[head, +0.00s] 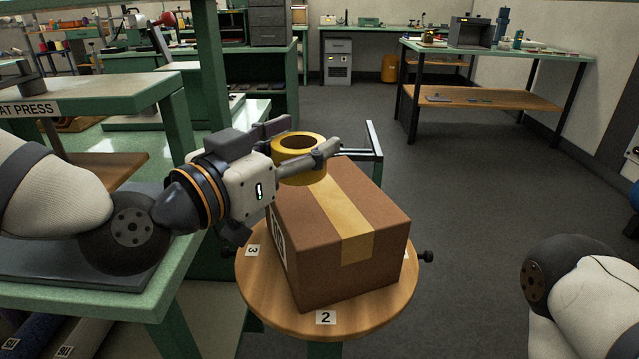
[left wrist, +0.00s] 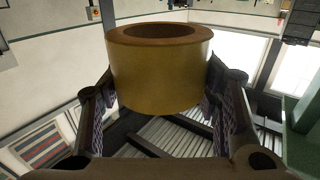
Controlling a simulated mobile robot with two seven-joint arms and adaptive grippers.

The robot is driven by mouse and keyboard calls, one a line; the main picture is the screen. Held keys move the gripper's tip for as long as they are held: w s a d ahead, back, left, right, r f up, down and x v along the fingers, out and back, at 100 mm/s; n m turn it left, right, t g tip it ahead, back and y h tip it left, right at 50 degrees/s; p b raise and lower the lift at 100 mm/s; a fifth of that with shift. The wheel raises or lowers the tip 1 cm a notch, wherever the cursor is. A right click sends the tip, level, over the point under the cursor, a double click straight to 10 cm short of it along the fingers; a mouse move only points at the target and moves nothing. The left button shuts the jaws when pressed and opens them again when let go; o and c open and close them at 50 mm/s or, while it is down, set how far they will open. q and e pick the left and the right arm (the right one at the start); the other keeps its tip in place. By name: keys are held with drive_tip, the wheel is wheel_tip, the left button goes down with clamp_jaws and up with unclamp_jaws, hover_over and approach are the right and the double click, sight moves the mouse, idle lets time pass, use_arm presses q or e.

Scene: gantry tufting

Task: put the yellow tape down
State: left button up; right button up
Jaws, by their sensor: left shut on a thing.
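The yellow tape (head: 299,158) is a thick roll with a brown core, held by my left gripper (head: 300,152) in the head view. It is at the far left side of the top of a brown cardboard box (head: 320,245); I cannot tell whether it touches the box. In the left wrist view the yellow tape (left wrist: 160,75) sits between the two fingers of my left gripper (left wrist: 160,110), which is shut on it. My right gripper is out of view; only part of my right arm shows at the lower right.
The box stands on a round wooden turntable (head: 262,300) with number labels and black knobs. A green bench (head: 130,310) is at the left, under my left arm. A green-topped table (head: 560,66) stands at the back right. Grey floor lies open at the right.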

sight(317, 205)
use_arm(q)
drive_tip(key=shift+w+d+f, duration=0.25)
drive_tip(key=shift+d+f, duration=0.15)
drive_tip(key=shift+f, duration=0.2)
drive_tip(key=shift+w+d+f, duration=0.2)
drive_tip(key=shift+d+f, duration=0.15)
drive_tip(key=shift+f, duration=0.2)
drive_tip(key=shift+w+d+f+b, duration=0.1)
drive_tip(key=shift+d+f+b, duration=0.15)
drive_tip(key=shift+f, duration=0.7)
drive_tip(key=shift+w+d+f+b, duration=0.1)
drive_tip(key=shift+f+b, duration=0.2)
drive_tip(key=shift+f, duration=0.6)
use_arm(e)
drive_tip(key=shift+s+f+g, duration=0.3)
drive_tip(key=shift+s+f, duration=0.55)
use_arm(q)
drive_tip(key=shift+f, duration=0.15)
drive_tip(key=o, duration=1.2)
drive_tip(key=shift+c, duration=0.2)
